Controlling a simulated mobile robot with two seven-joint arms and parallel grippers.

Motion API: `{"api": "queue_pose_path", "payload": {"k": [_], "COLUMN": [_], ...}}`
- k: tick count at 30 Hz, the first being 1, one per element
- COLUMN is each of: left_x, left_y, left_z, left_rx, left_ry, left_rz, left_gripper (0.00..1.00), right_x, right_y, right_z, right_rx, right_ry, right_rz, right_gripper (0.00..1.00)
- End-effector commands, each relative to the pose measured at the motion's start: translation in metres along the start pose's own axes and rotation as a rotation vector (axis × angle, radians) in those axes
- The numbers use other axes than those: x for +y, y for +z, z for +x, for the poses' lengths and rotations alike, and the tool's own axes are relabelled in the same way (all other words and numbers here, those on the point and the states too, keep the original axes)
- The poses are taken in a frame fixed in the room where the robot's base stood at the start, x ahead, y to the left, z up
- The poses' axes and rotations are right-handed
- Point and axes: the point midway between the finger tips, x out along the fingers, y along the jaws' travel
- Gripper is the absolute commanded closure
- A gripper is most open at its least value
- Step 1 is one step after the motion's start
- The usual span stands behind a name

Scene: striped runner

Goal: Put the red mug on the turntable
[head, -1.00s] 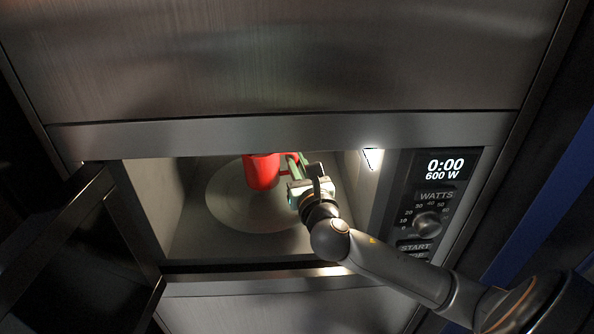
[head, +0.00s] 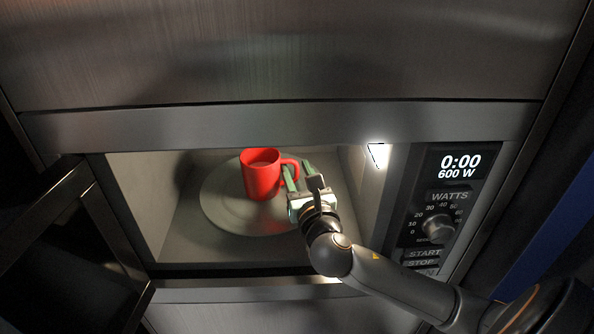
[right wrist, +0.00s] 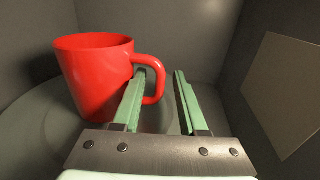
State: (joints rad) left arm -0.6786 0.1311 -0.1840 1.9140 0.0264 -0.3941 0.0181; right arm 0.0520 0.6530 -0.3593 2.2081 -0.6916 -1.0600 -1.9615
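The red mug (head: 262,178) stands upright on the round turntable (head: 222,208) inside the microwave, its handle toward the right. My right gripper (head: 297,174) is inside the cavity, just right of the mug. In the right wrist view the mug (right wrist: 92,80) is at the left, and the two green fingers of my gripper (right wrist: 160,90) are apart. The handle's outer part shows in the gap between them, not pinched. The left finger overlaps the handle's opening; whether it passes through the loop I cannot tell. My left gripper is not in view.
The microwave door (head: 50,225) stands open at the left. The control panel (head: 440,215) with display and knob is at the right, close to my right arm. The cavity's right wall (right wrist: 285,90) is near the gripper. The turntable's left part is bare.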

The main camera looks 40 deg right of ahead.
Motion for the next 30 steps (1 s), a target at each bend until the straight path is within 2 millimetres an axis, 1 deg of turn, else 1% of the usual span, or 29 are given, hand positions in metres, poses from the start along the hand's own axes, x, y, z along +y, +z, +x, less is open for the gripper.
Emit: {"api": "queue_pose_path", "payload": {"k": [8, 11, 14, 21, 23, 24, 30], "left_x": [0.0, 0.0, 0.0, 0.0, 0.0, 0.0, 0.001], "left_y": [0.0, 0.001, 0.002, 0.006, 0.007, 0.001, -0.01], "left_z": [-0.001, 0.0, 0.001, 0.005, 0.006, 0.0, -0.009], "left_rx": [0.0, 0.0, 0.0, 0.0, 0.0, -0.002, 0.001], "left_ry": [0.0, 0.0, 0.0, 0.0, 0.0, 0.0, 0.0], "left_rz": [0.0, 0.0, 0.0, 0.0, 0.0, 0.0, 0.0], "left_gripper": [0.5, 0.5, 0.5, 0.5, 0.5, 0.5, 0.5], "right_x": [0.0, 0.0, 0.001, 0.001, 0.0, 0.0, 0.0], "right_y": [0.003, 0.001, 0.001, -0.001, 0.0, 0.005, 0.004], "right_z": [0.0, -0.008, -0.023, -0.08, -0.093, -0.097, -0.115], "right_rx": [-0.001, 0.0, 0.002, 0.004, 0.004, 0.004, 0.002], "right_ry": [0.0, 0.001, 0.003, 0.005, 0.002, 0.0, 0.0], "right_rz": [0.001, 0.0, 0.0, 0.002, 0.003, 0.001, 0.001], "right_gripper": [0.57, 0.57, 0.57, 0.57, 0.57, 0.57, 0.57]}}
